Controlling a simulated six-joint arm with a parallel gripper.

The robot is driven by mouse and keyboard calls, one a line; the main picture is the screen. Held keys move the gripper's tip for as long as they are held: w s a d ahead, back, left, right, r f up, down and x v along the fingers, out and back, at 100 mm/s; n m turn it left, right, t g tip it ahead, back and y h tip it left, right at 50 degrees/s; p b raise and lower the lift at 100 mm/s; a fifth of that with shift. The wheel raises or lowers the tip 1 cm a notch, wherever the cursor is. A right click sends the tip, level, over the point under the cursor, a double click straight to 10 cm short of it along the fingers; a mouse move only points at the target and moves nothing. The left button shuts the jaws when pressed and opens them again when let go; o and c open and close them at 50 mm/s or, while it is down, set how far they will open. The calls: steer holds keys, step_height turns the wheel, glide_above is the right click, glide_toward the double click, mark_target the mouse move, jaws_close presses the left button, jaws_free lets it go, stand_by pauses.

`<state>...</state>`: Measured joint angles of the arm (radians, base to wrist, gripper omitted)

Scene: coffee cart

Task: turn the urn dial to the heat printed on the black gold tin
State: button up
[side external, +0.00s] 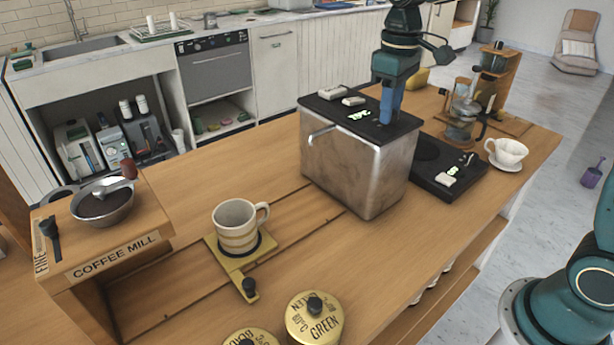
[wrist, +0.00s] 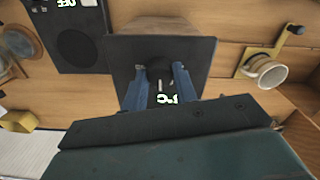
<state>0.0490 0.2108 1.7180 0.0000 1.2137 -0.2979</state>
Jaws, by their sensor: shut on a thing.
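The steel urn (side external: 355,165) with a black lid stands mid-counter. A lit display (side external: 360,115) on the lid shows a °C reading too small to read surely; it is partly hidden in the wrist view (wrist: 167,99). My gripper (side external: 384,118) points down at the lid, its blue fingers shut on the dark dial (wrist: 158,68), which the fingers hide in the side view. A gold tin (side external: 314,318) at the front reads GREEN and about 80°C. A second gold tin (side external: 250,338) is cut off by the frame edge, so its heat cannot be read.
A striped mug (side external: 238,226) sits on a brass stand left of the urn. A coffee mill (side external: 104,240) is at far left. A black scale (side external: 428,180), a glass pot (side external: 462,128) and a white cup (side external: 507,152) stand right of the urn. The front counter is mostly clear.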

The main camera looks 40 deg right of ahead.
steer(key=m, duration=0.4)
steer(key=shift+m, duration=0.3)
steer(key=m, duration=0.4)
steer(key=shift+m, duration=0.3)
steer(key=m, duration=0.4)
steer(key=shift+m, duration=0.3)
steer(key=m, duration=0.4)
steer(key=shift+r+m, duration=0.1)
steer(key=shift+m, duration=0.2)
steer(key=o, duration=1)
steer(key=shift+c, duration=0.2)
